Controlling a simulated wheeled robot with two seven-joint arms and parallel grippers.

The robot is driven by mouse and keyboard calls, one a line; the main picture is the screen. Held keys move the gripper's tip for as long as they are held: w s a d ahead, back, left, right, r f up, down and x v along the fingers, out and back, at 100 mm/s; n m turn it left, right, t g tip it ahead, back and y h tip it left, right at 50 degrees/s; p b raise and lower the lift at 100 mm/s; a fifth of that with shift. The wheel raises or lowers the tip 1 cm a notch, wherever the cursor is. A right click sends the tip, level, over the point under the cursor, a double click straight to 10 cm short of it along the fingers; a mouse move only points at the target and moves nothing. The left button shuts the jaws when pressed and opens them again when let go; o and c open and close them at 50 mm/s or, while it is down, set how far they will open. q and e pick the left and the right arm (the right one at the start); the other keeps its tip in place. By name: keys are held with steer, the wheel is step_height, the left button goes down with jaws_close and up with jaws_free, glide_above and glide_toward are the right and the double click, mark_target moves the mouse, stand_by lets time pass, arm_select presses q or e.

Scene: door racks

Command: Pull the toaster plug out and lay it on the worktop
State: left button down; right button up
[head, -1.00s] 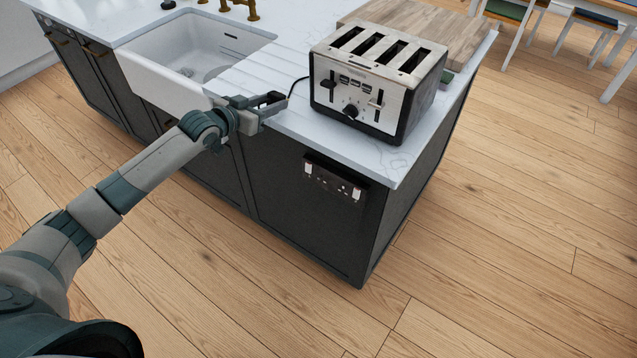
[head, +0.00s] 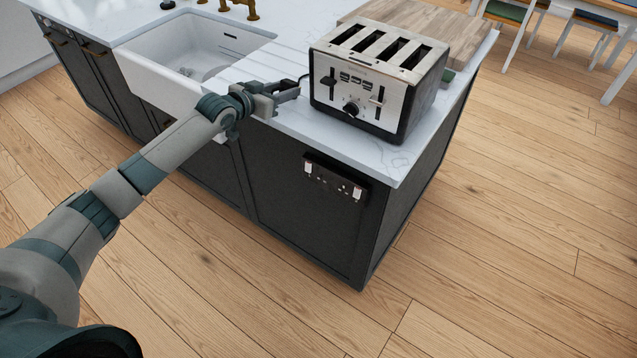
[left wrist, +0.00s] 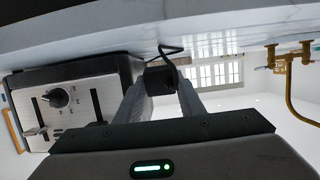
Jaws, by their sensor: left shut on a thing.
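My left gripper (head: 285,91) is shut on the black toaster plug (left wrist: 160,77), over the worktop edge between the sink and the toaster. In the left wrist view the two fingers (left wrist: 162,88) sit either side of the plug, and its dark cord (left wrist: 171,50) bends away beyond it. The silver and black toaster (head: 375,75) stands upright on the white worktop (head: 345,148), just right of the gripper; it also shows in the left wrist view (left wrist: 75,100). I cannot tell whether the plug touches the worktop. My right gripper is not in view.
The black double socket (head: 333,180) on the dark island end has no plug in it. A white sink (head: 165,85) with brass taps (head: 240,8) lies to the left. A wooden board (head: 425,28) lies behind the toaster. The worktop in front of the toaster is clear.

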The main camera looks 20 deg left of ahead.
mark_target(285, 110)
arm_select(q)
steer(key=shift+w+d, duration=0.1)
steer(key=shift+w, duration=0.05)
steer(key=shift+f, duration=0.1)
stand_by(0.3)
steer(key=shift+f+b, duration=0.95)
steer(key=shift+f, duration=0.75)
steer(key=c, duration=1.1)
jaws_free()
